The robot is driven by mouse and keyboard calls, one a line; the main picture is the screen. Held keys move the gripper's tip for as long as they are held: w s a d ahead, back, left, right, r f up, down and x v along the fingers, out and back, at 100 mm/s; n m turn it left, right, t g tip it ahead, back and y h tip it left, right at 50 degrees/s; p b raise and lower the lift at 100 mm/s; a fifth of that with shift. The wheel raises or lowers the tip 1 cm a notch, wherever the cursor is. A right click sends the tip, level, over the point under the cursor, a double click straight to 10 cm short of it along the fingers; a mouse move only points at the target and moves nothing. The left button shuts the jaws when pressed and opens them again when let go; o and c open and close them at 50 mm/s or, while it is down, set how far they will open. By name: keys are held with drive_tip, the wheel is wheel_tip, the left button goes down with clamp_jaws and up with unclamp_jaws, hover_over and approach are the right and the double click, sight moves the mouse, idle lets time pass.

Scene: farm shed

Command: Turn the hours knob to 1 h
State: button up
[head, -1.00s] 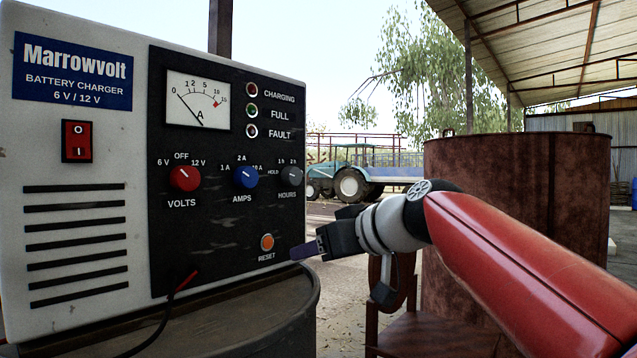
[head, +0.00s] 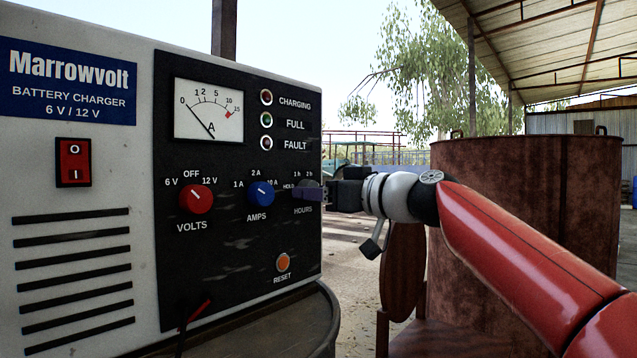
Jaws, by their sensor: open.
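The hours knob (head: 307,184) is a small grey dial at the right of the charger's black panel, with marks HOLD, 1 h and 2 h around its top. The jaws are open and overlap the knob's lower part in the picture. I cannot tell whether they touch it. The knob's pointer is hidden or too small to read. The charger (head: 75,190) stands upright and faces me at an angle.
The blue amps knob (head: 261,194) sits close to the left of the fingertips, and the red volts knob (head: 195,199) farther left. The orange reset button (head: 283,262) is below. The charger stands on a dark drum (head: 300,325). A rusty tank (head: 525,210) stands behind my arm.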

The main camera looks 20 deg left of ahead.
drive_tip(key=shift+w+a, duration=0.1)
drive_tip(key=shift+a, duration=0.1)
drive_tip(key=shift+c, duration=0.5)
drive_tip(key=c, duration=0.9)
drive_tip(key=shift+m, duration=4.9)
